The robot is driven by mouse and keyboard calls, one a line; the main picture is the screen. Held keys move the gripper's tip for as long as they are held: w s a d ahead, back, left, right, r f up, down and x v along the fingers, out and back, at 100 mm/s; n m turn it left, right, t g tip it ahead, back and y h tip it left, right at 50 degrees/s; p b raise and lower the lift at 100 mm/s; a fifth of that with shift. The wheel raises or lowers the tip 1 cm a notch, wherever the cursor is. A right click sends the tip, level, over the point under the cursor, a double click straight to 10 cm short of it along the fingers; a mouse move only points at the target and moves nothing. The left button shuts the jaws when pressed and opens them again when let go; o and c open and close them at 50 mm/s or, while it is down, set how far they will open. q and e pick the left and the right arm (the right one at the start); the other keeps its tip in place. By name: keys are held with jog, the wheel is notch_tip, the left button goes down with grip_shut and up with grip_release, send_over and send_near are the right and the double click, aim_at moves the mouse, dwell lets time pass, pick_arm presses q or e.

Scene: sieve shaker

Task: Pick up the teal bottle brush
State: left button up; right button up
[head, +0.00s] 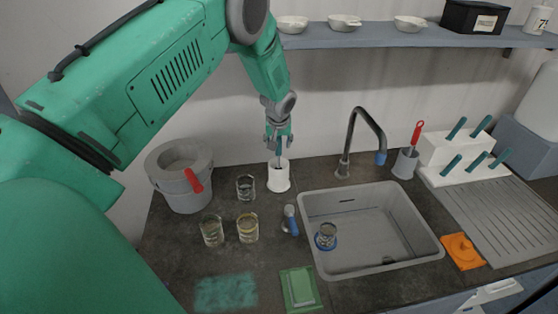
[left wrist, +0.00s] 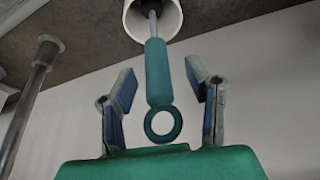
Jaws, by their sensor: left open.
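The teal bottle brush (left wrist: 157,72) stands in a white cup, its handle and end ring pointing toward my left gripper in the left wrist view. My left gripper (left wrist: 160,98) is open, with its two fingers on either side of the brush handle and a gap visible on both sides. In the head view my left gripper (head: 278,144) is above the white cup (head: 279,178), and the teal handle (head: 279,150) shows partly between the fingers. The brush's lower end is hidden in the cup. My right gripper is not in view.
Several glass beakers (head: 247,228) and a grey pot (head: 180,178) with a red handle stand left of the sink (head: 370,268). A black faucet (head: 347,150) rises to the right of the cup. A shelf (head: 390,38) with bowls runs above.

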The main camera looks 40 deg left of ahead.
pick_arm(q)
jog(key=shift+w+a+f, duration=0.1)
jog(key=shift+a+f, duration=0.05)
jog(key=shift+d, duration=0.3)
grip_shut()
jog(key=shift+a+r, duration=0.1)
jog(key=shift+r, duration=0.15)
